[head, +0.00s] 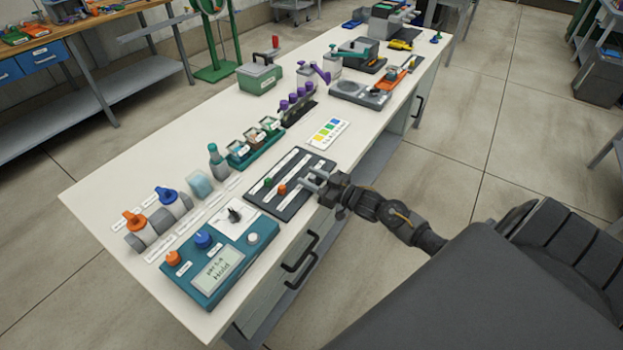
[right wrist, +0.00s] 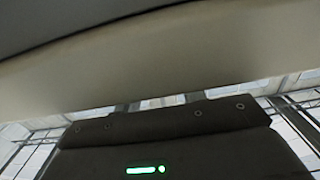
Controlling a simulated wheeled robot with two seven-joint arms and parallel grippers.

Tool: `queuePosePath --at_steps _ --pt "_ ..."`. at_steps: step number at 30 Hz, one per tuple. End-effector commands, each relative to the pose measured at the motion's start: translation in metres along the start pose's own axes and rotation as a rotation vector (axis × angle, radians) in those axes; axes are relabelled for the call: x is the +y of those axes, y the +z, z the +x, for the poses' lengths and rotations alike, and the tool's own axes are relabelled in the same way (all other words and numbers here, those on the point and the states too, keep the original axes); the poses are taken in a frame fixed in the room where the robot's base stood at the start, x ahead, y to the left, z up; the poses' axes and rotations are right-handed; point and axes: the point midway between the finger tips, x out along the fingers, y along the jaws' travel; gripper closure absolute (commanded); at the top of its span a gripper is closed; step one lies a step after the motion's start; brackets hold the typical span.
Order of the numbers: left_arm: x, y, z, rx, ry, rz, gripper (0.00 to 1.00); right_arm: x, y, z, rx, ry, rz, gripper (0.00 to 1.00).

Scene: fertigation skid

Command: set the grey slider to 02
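The dark slider panel (head: 290,207) lies on the white bench, with pale tracks running along it. A green knob (head: 267,182) and an orange knob (head: 282,189) stand on its tracks. My right gripper (head: 310,179) is over the panel's right edge, its two fingers apart and pointing left. I cannot make out the grey slider; it may be hidden at or behind the fingers. Whether the fingers touch anything is too small to tell. The right wrist view shows neither the panel nor the fingers. My left gripper is not in view.
A teal controller box (head: 218,262) with knobs and a display is left of the panel. Drawer handles (head: 301,252) stick out from the bench front.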

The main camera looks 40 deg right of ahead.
Motion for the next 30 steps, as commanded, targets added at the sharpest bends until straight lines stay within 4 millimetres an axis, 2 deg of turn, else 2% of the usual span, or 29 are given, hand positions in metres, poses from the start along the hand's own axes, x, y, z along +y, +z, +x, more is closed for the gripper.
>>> queuePosePath --at_steps 7,10,24,30 --pt "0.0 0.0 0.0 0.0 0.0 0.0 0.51 0.0 0.001 -0.001 0.0 0.0 0.0 0.6" --pt "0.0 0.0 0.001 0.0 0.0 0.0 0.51 0.0 0.002 -0.008 -0.001 0.0 0.0 0.6" --pt "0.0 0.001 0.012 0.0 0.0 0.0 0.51 -0.001 0.002 -0.092 -0.002 -0.001 0.0 0.6" --pt "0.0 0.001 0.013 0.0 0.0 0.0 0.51 0.0 0.001 -0.107 0.0 0.0 0.0 0.6"
